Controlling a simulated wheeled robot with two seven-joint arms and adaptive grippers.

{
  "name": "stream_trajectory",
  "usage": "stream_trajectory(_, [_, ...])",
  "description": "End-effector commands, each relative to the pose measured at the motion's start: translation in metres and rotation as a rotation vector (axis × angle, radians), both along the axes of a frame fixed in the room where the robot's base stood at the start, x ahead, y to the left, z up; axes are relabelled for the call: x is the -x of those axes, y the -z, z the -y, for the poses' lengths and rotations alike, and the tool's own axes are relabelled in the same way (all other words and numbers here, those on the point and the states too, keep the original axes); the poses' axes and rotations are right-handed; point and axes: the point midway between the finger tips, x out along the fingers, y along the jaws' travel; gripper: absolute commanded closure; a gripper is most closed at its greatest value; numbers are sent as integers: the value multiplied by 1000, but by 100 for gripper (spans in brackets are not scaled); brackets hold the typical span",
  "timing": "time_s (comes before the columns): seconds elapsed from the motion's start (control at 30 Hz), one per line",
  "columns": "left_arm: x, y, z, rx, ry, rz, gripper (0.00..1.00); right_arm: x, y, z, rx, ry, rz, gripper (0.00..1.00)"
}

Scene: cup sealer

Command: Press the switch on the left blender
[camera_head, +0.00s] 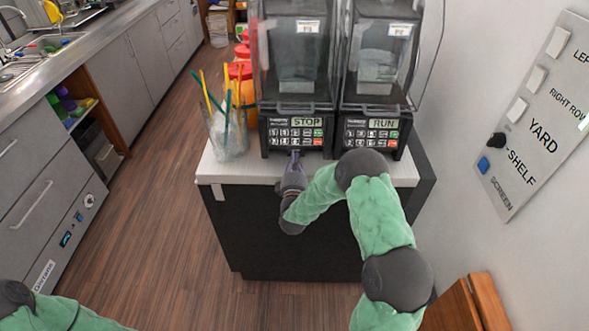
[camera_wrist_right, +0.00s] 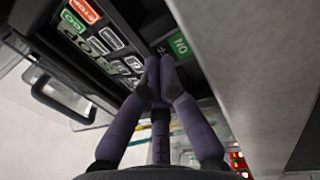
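The left blender (camera_head: 291,106) stands on the counter; its display reads STOP above a keypad with a green and a red button. My right gripper (camera_head: 295,156) is at the lower front edge of this blender, below the keypad. In the right wrist view the gripper's fingers (camera_wrist_right: 160,66) are together with nothing seen between them. Their tips are close to a green ON label (camera_wrist_right: 179,45) on the dark blender front. Whether they touch the switch cannot be told. My left gripper is outside the head view; only part of its arm shows at the lower left.
The right blender (camera_head: 371,110), reading RUN, stands close beside the left one. A clear container of straws (camera_head: 228,135) and red-lidded jars (camera_head: 240,72) stand to the left. A wall panel (camera_head: 535,115) with switches is at the right. The wooden floor at left is clear.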

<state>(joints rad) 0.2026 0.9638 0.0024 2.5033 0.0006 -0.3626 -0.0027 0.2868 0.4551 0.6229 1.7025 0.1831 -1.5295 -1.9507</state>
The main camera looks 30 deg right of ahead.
Motion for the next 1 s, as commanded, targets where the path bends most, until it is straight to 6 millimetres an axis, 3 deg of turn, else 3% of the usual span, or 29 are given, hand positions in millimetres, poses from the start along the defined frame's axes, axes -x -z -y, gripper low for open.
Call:
stream_trajectory(0.47, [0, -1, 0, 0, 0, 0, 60, -4, -2, 2, -2, 0, -3, 100])
stream_trajectory(0.77, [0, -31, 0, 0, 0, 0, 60, -13, -12, 8, -70, 1, -114, 100])
stream_trajectory(1.0, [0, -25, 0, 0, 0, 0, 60, -13, -7, 9, -68, 2, -110, 100])
